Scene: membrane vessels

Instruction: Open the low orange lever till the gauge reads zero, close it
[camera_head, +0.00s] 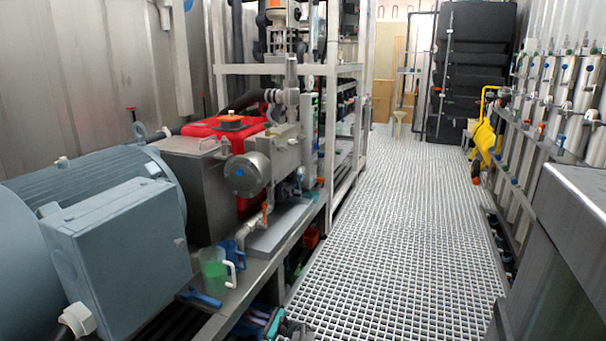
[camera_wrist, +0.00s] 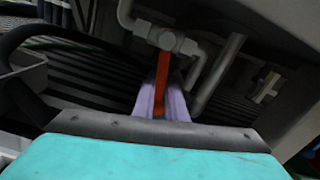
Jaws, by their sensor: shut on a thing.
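In the wrist view, an orange lever (camera_wrist: 161,76) hangs down from a grey valve body (camera_wrist: 172,42) with bent grey pipes on both sides. My gripper (camera_wrist: 161,104) is shut on the lever's lower part, with a pale purple finger on each side of it. The lever's lower end is hidden between the fingers. I cannot make out a readable gauge face in either view. In the head view, another small orange lever (camera_head: 265,214) shows on a pipe below the pump; I cannot tell whether it is the same one.
A black hose (camera_wrist: 50,36) curves past at the left of the wrist view. A grey panel (camera_wrist: 285,110) stands close at the right. In the head view, a large blue-grey motor (camera_head: 120,225) and a jug with green contents (camera_head: 214,272) are at left. The grated aisle (camera_head: 400,230) is clear.

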